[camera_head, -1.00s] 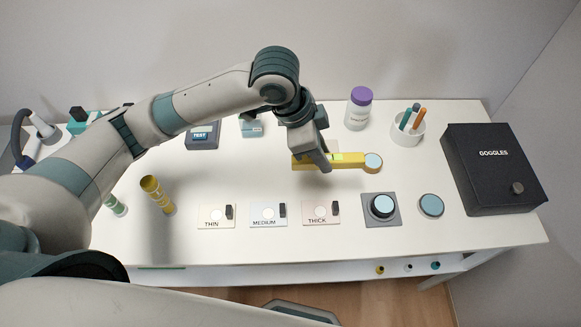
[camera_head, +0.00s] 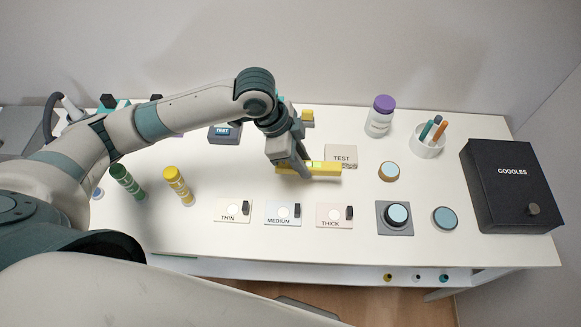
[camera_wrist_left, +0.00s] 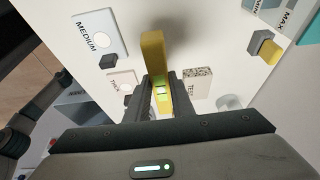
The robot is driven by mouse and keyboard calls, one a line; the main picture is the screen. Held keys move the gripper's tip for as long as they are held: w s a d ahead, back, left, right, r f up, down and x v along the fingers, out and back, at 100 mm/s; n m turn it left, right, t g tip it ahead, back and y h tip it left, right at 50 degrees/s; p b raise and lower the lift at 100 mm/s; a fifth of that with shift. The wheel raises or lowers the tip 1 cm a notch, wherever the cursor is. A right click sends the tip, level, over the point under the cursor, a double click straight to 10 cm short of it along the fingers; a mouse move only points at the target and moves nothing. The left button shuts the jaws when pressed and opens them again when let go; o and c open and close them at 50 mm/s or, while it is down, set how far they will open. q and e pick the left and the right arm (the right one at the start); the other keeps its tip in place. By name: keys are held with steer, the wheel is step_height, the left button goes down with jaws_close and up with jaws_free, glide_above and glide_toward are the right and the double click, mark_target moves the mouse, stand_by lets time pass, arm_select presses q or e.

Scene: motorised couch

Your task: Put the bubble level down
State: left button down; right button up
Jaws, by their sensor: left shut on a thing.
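The yellow bubble level (camera_head: 325,168), with its bright green vial, is held in my left gripper (camera_head: 303,172) in the head view. The fingers are shut on it. In the left wrist view the level (camera_wrist_left: 153,62) stands out lengthwise between the two dark fingers (camera_wrist_left: 160,95) of my left gripper, with the vial between them. It is over the white table (camera_head: 230,265); whether it touches the top I cannot tell. My right gripper is not in view.
A TEST card (camera_head: 341,154) lies just behind the level. THIN, MEDIUM and THICK cards (camera_head: 334,215) lie in front. A round wooden-rimmed disc (camera_head: 389,172), a button (camera_head: 397,214), a purple-capped jar (camera_head: 380,117), a pen cup (camera_head: 428,143) and a black GOGGLES box (camera_head: 511,185) stand to the right.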

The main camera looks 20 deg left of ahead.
mark_target(290, 179)
arm_select(q)
steer(key=a+f, duration=0.2)
steer(key=a, duration=0.1)
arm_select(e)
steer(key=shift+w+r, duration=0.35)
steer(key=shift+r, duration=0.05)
arm_select(q)
step_height(290, 179, down, 4)
steer(key=shift+r+p, duration=0.2)
steer(key=shift+p, duration=0.55)
steer(key=shift+f, duration=0.15)
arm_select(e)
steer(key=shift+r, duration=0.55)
arm_select(q)
steer(key=shift+f, duration=0.1)
steer(key=c, duration=1.5)
jaws_free()
steer(key=shift+c, duration=0.2)
